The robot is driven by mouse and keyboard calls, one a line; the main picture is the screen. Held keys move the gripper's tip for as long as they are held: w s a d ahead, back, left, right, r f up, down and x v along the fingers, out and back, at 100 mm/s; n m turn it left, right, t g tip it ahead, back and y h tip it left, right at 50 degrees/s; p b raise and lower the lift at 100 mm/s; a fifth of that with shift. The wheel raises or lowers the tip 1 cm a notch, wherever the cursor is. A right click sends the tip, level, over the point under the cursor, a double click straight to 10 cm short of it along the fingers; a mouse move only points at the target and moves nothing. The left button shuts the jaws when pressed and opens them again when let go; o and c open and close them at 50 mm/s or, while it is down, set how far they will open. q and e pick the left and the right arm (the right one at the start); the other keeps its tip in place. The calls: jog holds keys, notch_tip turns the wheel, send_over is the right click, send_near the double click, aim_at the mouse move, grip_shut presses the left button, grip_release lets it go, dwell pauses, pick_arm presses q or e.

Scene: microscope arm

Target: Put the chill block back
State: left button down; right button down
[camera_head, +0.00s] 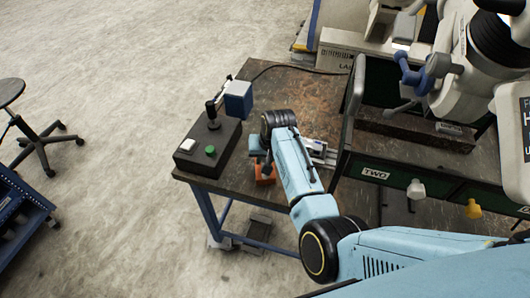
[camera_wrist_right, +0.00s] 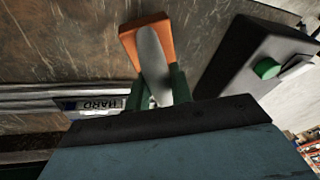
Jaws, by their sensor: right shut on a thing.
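An orange block (camera_head: 265,174) shows at the near edge of the dark worktable, beneath my right gripper (camera_head: 264,160). In the right wrist view, the orange block (camera_wrist_right: 130,40) lies just beyond the fingers, partly hidden by a grey rounded piece (camera_wrist_right: 152,60). My right gripper (camera_wrist_right: 160,88) has its green fingers shut on this grey piece. I cannot tell whether the grey piece is joined to the orange block, or which of them is the chill block. My left gripper is not in view.
A metal rail (camera_head: 318,150) with a label lies to the right. A dark upright frame (camera_head: 350,115) and a large white machine (camera_head: 460,60) stand further right.

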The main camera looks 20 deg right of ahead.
jog(key=shift+w+f, duration=0.2)
jog(key=shift+f, duration=0.5)
jog(key=shift+f, duration=0.1)
jog(key=c, duration=1.6)
grip_release()
jog(key=shift+s+f, duration=0.2)
jog(key=shift+f, duration=0.05)
jog(key=o, duration=0.4)
jog(key=shift+c, duration=0.2)
jog(key=p+v, duration=0.2)
jog(key=v, duration=1)
jog(key=shift+r, duration=0.2)
jog(key=shift+s+d, duration=0.1)
